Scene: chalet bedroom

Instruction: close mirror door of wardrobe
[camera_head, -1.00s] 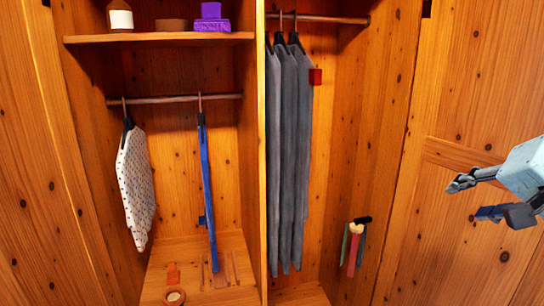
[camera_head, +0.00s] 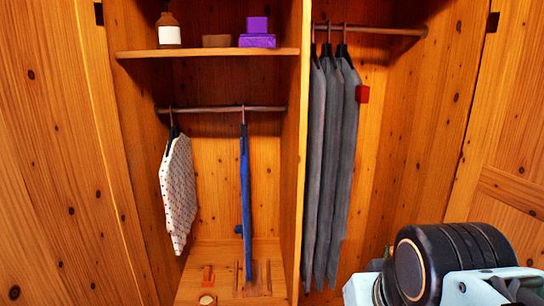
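The wooden wardrobe (camera_head: 207,53) stands open in front of me, its inside fully in view. A wooden door panel (camera_head: 50,150) stands open at the left. Another wooden door panel (camera_head: 515,150) stands open at the right, partly behind my arm. No mirror surface shows on either panel, so I cannot tell which is the mirror door. My arm fills the lower right corner and hides part of the right compartment's floor. My gripper's fingers are not in view.
Grey garments (camera_head: 326,170) hang in the right compartment. A patterned shirt (camera_head: 178,190) and a blue item (camera_head: 245,200) hang at the left. A shelf above holds a bottle (camera_head: 168,27) and purple boxes (camera_head: 257,36). Small items lie on the wardrobe floor.

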